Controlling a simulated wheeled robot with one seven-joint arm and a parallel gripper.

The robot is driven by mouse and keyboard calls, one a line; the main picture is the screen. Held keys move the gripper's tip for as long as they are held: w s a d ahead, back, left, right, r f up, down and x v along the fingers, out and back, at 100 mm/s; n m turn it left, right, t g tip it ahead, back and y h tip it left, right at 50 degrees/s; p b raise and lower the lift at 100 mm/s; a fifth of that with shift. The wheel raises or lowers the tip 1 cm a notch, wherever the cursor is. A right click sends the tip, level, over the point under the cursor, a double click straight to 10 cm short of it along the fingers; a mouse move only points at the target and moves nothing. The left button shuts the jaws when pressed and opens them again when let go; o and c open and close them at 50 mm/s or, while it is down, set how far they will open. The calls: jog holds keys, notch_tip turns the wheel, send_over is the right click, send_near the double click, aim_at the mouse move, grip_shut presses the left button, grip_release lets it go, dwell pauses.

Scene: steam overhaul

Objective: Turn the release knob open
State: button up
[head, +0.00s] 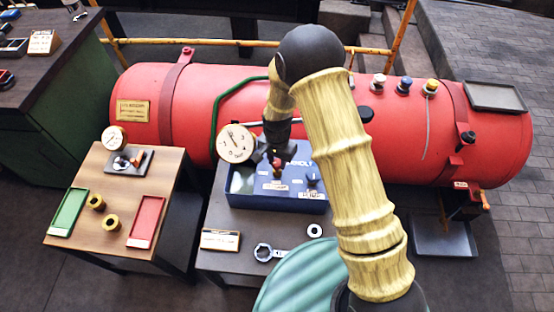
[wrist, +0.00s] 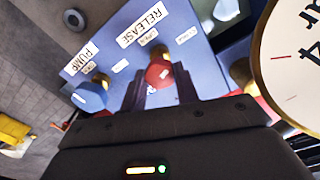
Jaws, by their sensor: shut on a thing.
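The red release knob (wrist: 158,75) sits on the sloped face of a blue box (head: 262,201), under the label RELEASE. My gripper (wrist: 160,86) is shut on this knob, one dark finger on each side of it. In the head view my gripper (head: 274,155) reaches down to the box from above, and a bit of the red knob (head: 277,170) shows below it. Small labels stand beside the knob in the wrist view. Their words are too small to read surely.
A white gauge (head: 236,143) stands close to my gripper's left. A blue knob (wrist: 90,97) by the PUMP label is nearby on the box. A large red boiler (head: 220,90) lies behind.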

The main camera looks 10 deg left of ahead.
aim_at(277, 162)
jog(key=n, duration=0.6)
jog(key=shift+n, duration=0.3)
jog(key=n, duration=0.6)
jog(key=shift+w+r+n, duration=0.1)
jog(key=shift+n, duration=0.3)
jog(key=o, duration=1)
jog(key=shift+c, duration=0.2)
notch_tip(277, 162, up, 17)
jog(key=shift+r, duration=0.15)
